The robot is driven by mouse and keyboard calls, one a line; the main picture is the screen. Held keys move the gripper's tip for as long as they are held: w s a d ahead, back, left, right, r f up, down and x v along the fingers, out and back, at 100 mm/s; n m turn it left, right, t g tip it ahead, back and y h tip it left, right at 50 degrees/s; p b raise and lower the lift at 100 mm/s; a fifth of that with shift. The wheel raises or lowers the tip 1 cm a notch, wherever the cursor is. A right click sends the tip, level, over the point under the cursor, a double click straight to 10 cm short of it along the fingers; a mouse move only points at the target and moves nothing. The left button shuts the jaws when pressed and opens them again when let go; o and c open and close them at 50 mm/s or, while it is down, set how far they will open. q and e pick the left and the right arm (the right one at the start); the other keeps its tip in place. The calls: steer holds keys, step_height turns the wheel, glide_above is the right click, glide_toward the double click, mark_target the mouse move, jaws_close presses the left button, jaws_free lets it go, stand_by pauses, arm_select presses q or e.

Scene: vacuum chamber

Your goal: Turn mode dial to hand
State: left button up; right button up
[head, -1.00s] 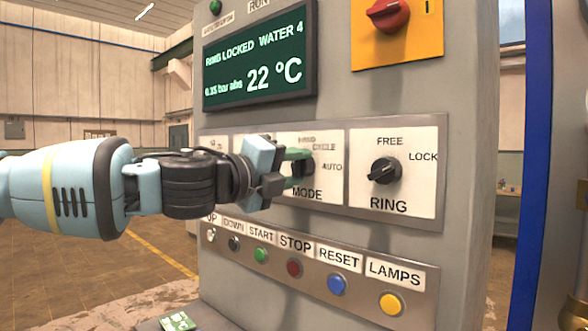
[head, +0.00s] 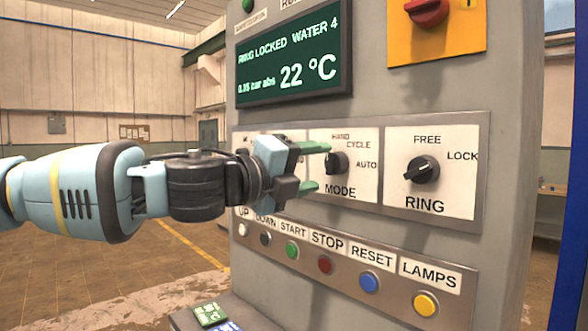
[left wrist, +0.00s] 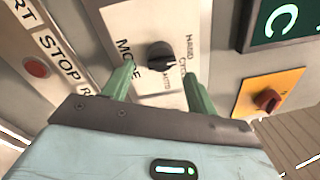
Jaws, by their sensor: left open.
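The mode dial (head: 337,163) is a black knob on a white plate marked HAND, CYCLE and AUTO, with MODE below. It also shows in the left wrist view (left wrist: 160,56), ahead of and between the fingertips. I cannot tell for sure which mark its pointer faces. My left gripper (head: 321,167) is open, its green fingers reaching toward the dial from the left, one higher and one lower. The fingers also show in the left wrist view (left wrist: 156,78), with a gap between them and the knob. My right gripper is not in view.
The ring dial (head: 422,170) sits right of the mode plate. A row of buttons, including the red stop button (head: 325,265), runs below. A green display (head: 292,62) and a red switch (head: 427,12) on a yellow plate are above.

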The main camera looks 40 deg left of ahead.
arm_select(q)
steer(key=s, duration=0.4)
steer(key=shift+a+f+p, duration=0.15)
steer(key=shift+a+p, duration=0.1)
steer(key=shift+p, duration=0.15)
stand_by(0.4)
steer(key=shift+f, duration=0.1)
